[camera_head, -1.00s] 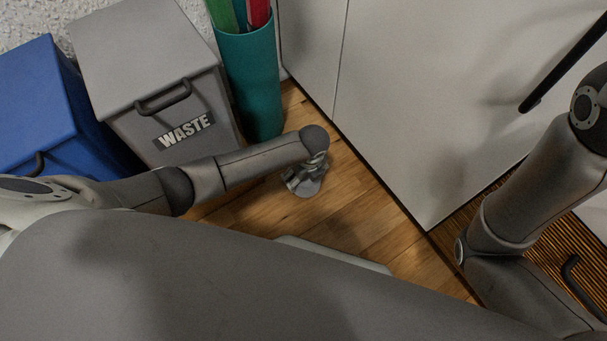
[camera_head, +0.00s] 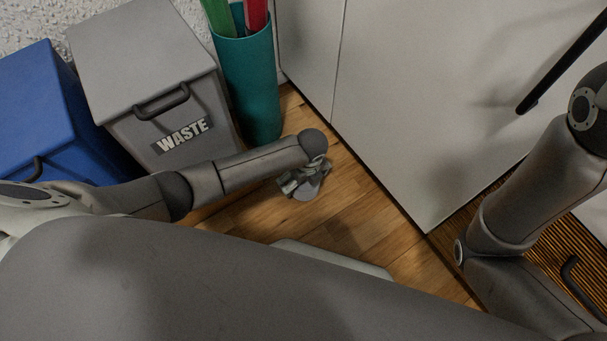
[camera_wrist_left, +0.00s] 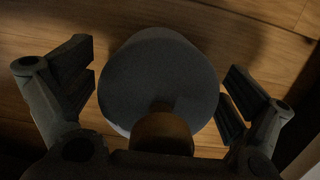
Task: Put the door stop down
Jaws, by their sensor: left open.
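The door stop (camera_wrist_left: 160,80) is a round, dark grey disc with a brownish knob at its near side. In the left wrist view it lies between the spread fingers of my left gripper (camera_wrist_left: 163,100), with gaps on both sides. In the head view my left gripper (camera_head: 303,182) is low over the wooden floor, and the grey door stop (camera_head: 309,190) shows partly beneath it. The door stop appears to rest on the floor, though its underside is hidden. My right arm is at the right of the head view, but its gripper is out of frame.
A grey waste bin (camera_head: 150,85), a blue bin (camera_head: 45,110) and a teal umbrella holder (camera_head: 250,85) stand behind my left arm. White cabinet doors (camera_head: 420,100) border the floor on the right. Bare wooden floor (camera_head: 350,215) lies between.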

